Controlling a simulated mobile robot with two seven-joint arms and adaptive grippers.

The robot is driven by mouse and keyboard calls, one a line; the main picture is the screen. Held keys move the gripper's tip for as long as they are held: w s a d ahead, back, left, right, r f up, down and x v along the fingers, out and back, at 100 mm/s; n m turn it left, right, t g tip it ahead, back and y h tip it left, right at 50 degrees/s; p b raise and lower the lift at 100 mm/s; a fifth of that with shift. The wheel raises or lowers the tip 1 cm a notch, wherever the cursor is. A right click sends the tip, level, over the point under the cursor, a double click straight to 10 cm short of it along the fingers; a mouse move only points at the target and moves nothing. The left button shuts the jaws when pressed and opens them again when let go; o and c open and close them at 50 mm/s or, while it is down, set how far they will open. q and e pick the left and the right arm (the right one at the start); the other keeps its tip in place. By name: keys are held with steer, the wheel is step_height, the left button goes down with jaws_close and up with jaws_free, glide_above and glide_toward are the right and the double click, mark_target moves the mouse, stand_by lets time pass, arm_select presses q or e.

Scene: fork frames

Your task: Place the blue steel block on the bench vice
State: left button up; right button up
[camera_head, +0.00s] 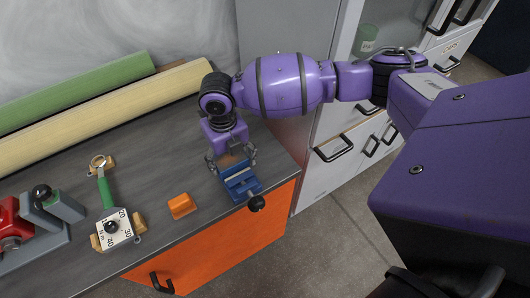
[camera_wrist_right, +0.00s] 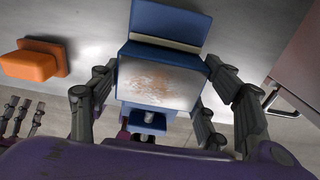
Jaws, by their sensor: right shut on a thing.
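The blue bench vice (camera_head: 242,186) stands at the bench's front right corner, its black knob (camera_head: 256,202) over the edge. My right gripper (camera_head: 230,157) points down over the vice. In the right wrist view its fingers (camera_wrist_right: 160,98) are shut on a block (camera_wrist_right: 160,75) with a worn, brownish top face and blue edges. I take this as the blue steel block. Blue vice parts (camera_wrist_right: 165,22) show above and below it. Whether the block touches the vice is hidden. Jointed finger shapes at lower left look like my left gripper (camera_wrist_right: 20,117); its opening is unclear.
An orange block (camera_head: 182,206) lies left of the vice, with a green-handled dial tool (camera_head: 110,220) and a red-and-grey device (camera_head: 25,230) further left. Rolls (camera_head: 100,115) lie along the back. A grey cabinet (camera_head: 325,150) stands right of the bench.

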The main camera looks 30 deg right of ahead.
mark_target(230, 159)
steer(key=shift+w+r, duration=0.1)
steer(key=o, duration=1.7)
step_height(230, 159, up, 12)
